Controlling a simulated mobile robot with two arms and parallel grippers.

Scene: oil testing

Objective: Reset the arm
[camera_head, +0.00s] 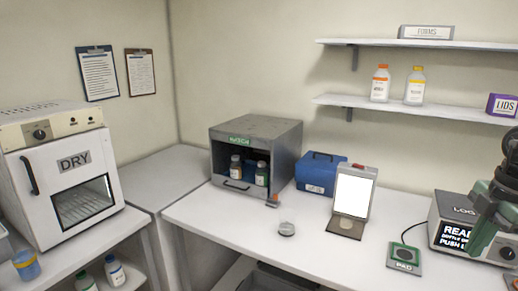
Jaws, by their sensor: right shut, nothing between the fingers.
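My right arm comes in at the right edge of the head view. Its right gripper (483,238), dark with green parts, hangs pointing down in front of the grey device with the lit screen (453,238). It is shut with nothing in it, and it hides the device's right part. I cannot tell whether it touches the device. My left gripper is out of view.
An open grey cabinet (282,152) holding bottles, a blue box (320,170), a bright panel on a stand (353,195) and a green-edged pad (404,256) stand on the white counter (335,258). A drying oven (70,160) is at left. Wall shelves (420,108) hold two bottles.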

